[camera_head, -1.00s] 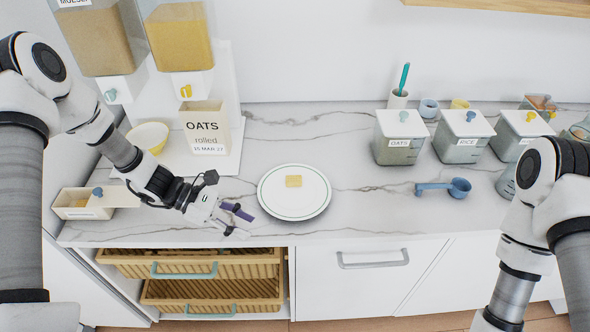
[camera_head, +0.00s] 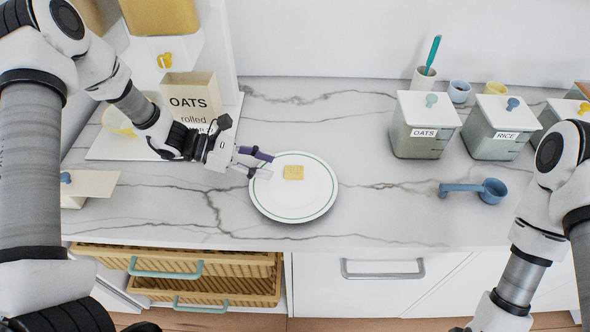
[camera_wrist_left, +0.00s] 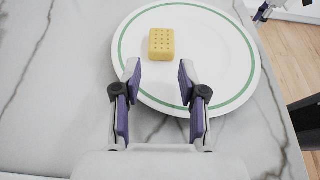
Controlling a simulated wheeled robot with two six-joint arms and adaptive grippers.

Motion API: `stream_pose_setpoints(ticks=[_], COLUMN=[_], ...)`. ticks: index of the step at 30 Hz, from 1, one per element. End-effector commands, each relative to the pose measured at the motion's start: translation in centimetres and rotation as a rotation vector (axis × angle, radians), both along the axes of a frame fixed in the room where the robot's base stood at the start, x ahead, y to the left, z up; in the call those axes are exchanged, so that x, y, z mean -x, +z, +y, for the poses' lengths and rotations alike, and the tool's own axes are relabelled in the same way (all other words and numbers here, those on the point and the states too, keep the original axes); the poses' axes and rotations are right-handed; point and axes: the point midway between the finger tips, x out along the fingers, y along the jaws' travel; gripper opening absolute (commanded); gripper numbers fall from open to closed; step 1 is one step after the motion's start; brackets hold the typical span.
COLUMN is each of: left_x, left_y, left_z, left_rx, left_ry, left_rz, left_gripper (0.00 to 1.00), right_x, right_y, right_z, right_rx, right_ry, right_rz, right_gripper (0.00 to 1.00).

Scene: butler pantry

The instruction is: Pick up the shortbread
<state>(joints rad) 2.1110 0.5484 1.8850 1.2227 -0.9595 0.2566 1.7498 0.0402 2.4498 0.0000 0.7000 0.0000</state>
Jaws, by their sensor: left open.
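The shortbread (camera_head: 293,172) is a small yellow square piece with dotted holes. It lies on a white plate with a green ring (camera_head: 292,207), a little above the plate's middle in the head view. My left gripper (camera_head: 262,164) is open and empty, its fingertips over the plate's left rim, pointing at the shortbread and apart from it. In the left wrist view the shortbread (camera_wrist_left: 161,44) lies just beyond the gap between the fingertips (camera_wrist_left: 159,80), and the plate (camera_wrist_left: 215,55) spreads under them.
An oats box (camera_head: 190,97) stands behind my left forearm. A blue scoop (camera_head: 478,190) lies right of the plate. Lidded oats (camera_head: 424,140) and rice (camera_head: 490,146) canisters stand at the back right. The marble counter (camera_head: 375,215) is clear around the plate's right side.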

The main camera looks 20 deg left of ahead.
Motion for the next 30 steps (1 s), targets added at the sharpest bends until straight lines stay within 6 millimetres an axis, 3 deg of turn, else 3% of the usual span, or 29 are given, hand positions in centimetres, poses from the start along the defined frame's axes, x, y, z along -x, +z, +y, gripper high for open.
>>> stream_pose_setpoints(ticks=[4, 8, 14, 17, 18, 30], left_x=[-0.6, -1.1, -1.1, -1.1, -1.1, -1.0], left_y=[-0.3, -1.2, -1.5, -1.6, -1.6, -1.5], left_z=[-2.6, -4.1, -4.2, -4.2, -4.2, -4.1], left_rx=[-0.004, -0.002, -0.001, -0.002, -0.003, -0.004], left_ry=[-0.007, -0.003, -0.001, -0.001, -0.001, -0.001], left_rz=[0.004, 0.002, 0.002, 0.003, 0.005, 0.006], left_gripper=[0.42, 0.42, 0.42, 0.19, 0.17, 0.17], right_x=[0.0, 0.0, 0.0, 0.0, 0.0, 0.0], right_y=[1.6, 1.6, 1.5, 1.5, 1.5, 1.3], right_z=[0.0, 0.0, 0.0, 0.0, 0.0, 0.0], right_rx=[0.0, 0.0, 0.0, 0.0, 0.0, 0.0], right_ry=[0.0, 0.0, 0.0, 0.0, 0.0, 0.0], right_rz=[0.0, 0.0, 0.0, 0.0, 0.0, 0.0], right_gripper=[0.4, 0.4, 0.4, 0.4, 0.4, 0.4])
